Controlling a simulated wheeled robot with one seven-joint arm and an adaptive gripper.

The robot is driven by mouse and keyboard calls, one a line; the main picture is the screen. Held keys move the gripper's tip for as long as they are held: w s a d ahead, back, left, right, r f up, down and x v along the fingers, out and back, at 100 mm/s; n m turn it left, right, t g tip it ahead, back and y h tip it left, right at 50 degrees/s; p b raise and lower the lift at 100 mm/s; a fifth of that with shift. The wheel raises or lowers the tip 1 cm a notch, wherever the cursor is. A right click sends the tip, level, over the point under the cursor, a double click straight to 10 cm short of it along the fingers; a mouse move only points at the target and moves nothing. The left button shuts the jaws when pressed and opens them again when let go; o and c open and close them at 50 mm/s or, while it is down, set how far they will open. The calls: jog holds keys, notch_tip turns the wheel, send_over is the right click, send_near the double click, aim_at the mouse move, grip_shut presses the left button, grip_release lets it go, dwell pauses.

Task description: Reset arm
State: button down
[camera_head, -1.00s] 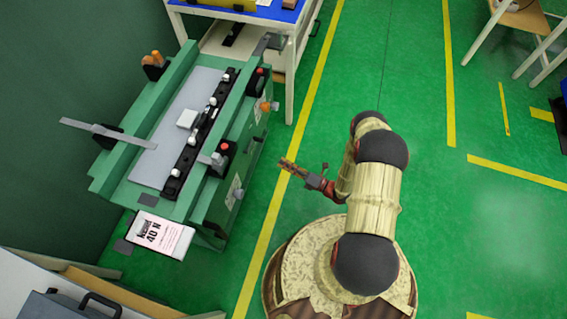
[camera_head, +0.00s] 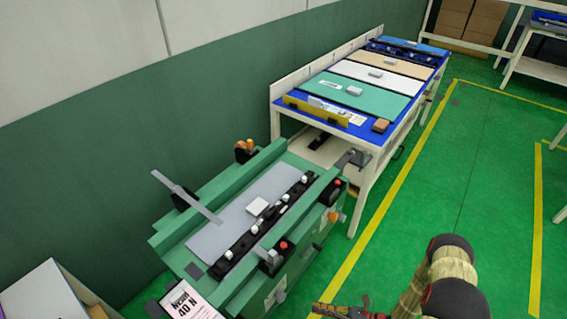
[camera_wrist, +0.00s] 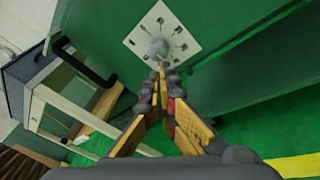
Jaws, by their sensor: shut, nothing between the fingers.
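My gripper (camera_head: 318,309) shows at the bottom edge of the head view, in front of and to the right of the green fixture. In the wrist view its two yellow-and-grey fingers (camera_wrist: 161,72) are together at the tips, with nothing between them. The rest of my arm folds away to the lower right of the head view. The green fixture (camera_head: 290,250) holds a grey plate (camera_head: 222,229) and a black strip (camera_head: 243,243) with white knobs. In the wrist view a white square plate with a round grey knob (camera_wrist: 158,48) appears just beyond the fingertips; I cannot tell whether they touch.
A table with coloured mats (camera_head: 362,133) stands behind the fixture. Green floor (camera_head: 420,200) with yellow lines is open to the right. A grey case with a black handle (camera_wrist: 35,75) is left in the wrist view.

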jog(key=s+d+r+n+g+h+p, duration=0.1)
jog(key=s+d+r+n+g+h, duration=0.2)
jog(key=r+n, duration=0.7)
jog(key=s+d+r+n+g+h, duration=0.15)
jog(key=d+r+n+h, duration=0.35)
jog(key=r, duration=0.8)
jog(key=s+d+r+n+g+h+p, duration=0.15)
jog(key=r+n+g+h, duration=0.3)
jog(key=r+n, duration=0.6)
jog(key=s+a+r+n+t+h, duration=0.1)
jog(key=r+t, duration=0.3)
jog(key=r, duration=0.8)
jog(key=s+a+r+n+t+h, duration=0.2)
jog(key=r+t, duration=0.3)
jog(key=r, duration=0.8)
jog(key=shift+s+a+r+n+t+h+p, duration=0.35)
jog(key=shift+s+n, duration=0.2)
jog(key=shift+n, duration=0.1)
jog(key=shift+f, duration=0.1)
